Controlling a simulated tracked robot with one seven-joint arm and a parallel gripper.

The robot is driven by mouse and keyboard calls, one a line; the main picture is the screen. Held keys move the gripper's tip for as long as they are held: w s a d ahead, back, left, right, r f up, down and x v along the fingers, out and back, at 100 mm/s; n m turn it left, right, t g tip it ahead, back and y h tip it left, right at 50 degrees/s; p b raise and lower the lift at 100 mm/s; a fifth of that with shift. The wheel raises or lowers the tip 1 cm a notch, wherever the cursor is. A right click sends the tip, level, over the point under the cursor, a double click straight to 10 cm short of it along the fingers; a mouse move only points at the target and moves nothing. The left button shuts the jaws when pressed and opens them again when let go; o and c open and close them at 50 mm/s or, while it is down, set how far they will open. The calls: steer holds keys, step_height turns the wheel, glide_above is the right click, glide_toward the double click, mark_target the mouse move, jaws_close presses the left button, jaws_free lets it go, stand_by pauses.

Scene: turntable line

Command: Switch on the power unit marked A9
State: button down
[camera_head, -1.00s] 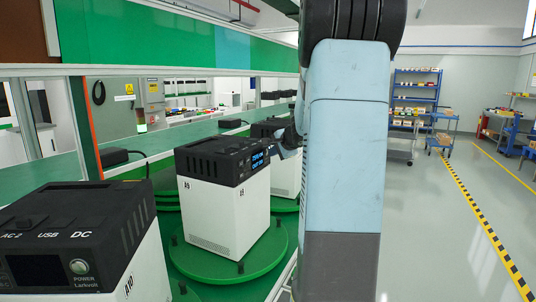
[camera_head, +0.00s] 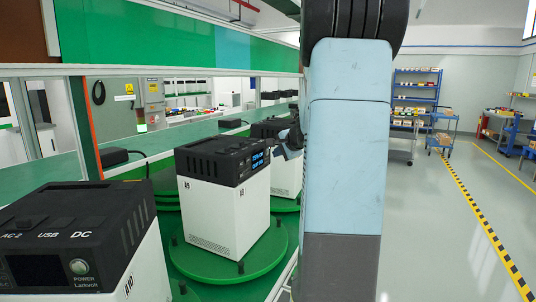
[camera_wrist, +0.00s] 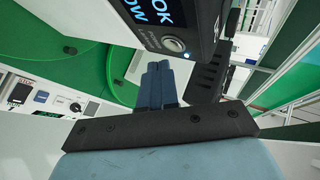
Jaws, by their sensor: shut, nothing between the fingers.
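The power unit marked A9 (camera_head: 222,205) is a white box with a black top. It stands upright in the middle of the head view, and its display (camera_head: 259,158) is lit with blue text. In the wrist view the unit's black front (camera_wrist: 204,20) shows at the top, with lit blue letters, a round metal power button (camera_wrist: 173,44) and a small bluish light beside it. My gripper (camera_wrist: 159,68) is shut and empty, its fingertips just short of the button with a small gap. In the head view my gripper (camera_head: 284,148) is just right of the display, partly hidden by my arm.
A9 stands on a green round turntable (camera_head: 200,262). Unit A10 (camera_head: 150,272) is close at the front left, its display dark. Another unit (camera_head: 285,178) stands behind A9. The aisle floor (camera_head: 425,230) on the right is clear.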

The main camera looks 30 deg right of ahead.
steer(key=s, duration=0.1)
steer(key=s+d, duration=0.2)
steer(key=s, duration=0.1)
steer(key=shift+s+d, duration=0.1)
steer(key=shift+d, duration=0.15)
stand_by(0.8)
